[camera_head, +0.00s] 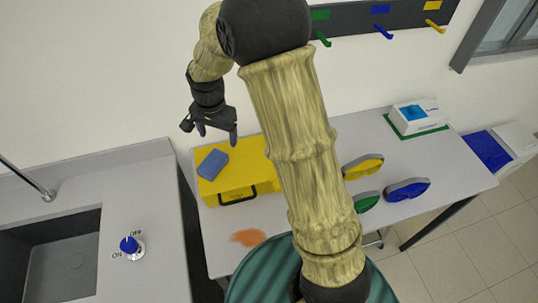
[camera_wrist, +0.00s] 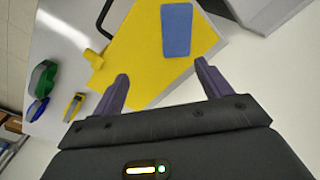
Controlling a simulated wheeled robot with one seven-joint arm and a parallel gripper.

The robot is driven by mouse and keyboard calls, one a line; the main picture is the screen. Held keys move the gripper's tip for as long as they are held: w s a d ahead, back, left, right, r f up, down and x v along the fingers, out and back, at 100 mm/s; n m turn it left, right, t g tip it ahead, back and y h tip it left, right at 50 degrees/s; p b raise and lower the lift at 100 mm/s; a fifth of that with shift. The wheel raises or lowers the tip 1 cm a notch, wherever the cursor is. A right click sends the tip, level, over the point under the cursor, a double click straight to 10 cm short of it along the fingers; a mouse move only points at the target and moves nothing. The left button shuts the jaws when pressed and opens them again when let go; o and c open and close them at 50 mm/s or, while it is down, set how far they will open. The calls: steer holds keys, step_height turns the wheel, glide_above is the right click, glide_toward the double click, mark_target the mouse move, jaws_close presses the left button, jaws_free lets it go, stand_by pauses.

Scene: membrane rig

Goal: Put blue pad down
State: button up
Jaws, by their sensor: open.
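The blue pad (camera_head: 212,164) lies flat on top of the yellow case (camera_head: 238,171), near its left end. In the wrist view the blue pad (camera_wrist: 176,30) lies on the yellow top (camera_wrist: 130,50), beyond my fingertips. My gripper (camera_head: 215,133) hangs above the back of the case, open and empty. In the wrist view its two purple fingers (camera_wrist: 162,82) are spread apart, with a gap between them and the pad.
The grey table (camera_head: 395,150) holds yellow goggles (camera_head: 363,167), blue goggles (camera_head: 407,191), green goggles (camera_head: 366,202), a white box (camera_head: 418,115) and an orange stain (camera_head: 248,237). A sink (camera_head: 50,255) and a blue knob (camera_head: 129,245) are at the left. Colored hooks (camera_head: 383,31) line the wall.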

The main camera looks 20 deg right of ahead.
steer(key=s+d+r+n+t, duration=0.1)
steer(key=s+d+n, duration=0.2)
steer(key=s+d, duration=0.3)
steer(key=s+d+r+n+t, duration=0.1)
steer(key=s+d+n, duration=0.3)
steer(key=s, duration=0.6)
steer(key=shift+s+d+r+n, duration=0.2)
steer(key=shift+d+r+n, duration=0.1)
steer(key=shift+d+r, duration=0.6)
steer(key=shift+f, duration=0.1)
steer(key=b+x, duration=0.2)
steer(key=s+b+x, duration=0.1)
steer(key=b+x, duration=0.1)
steer(key=shift+d, duration=0.1)
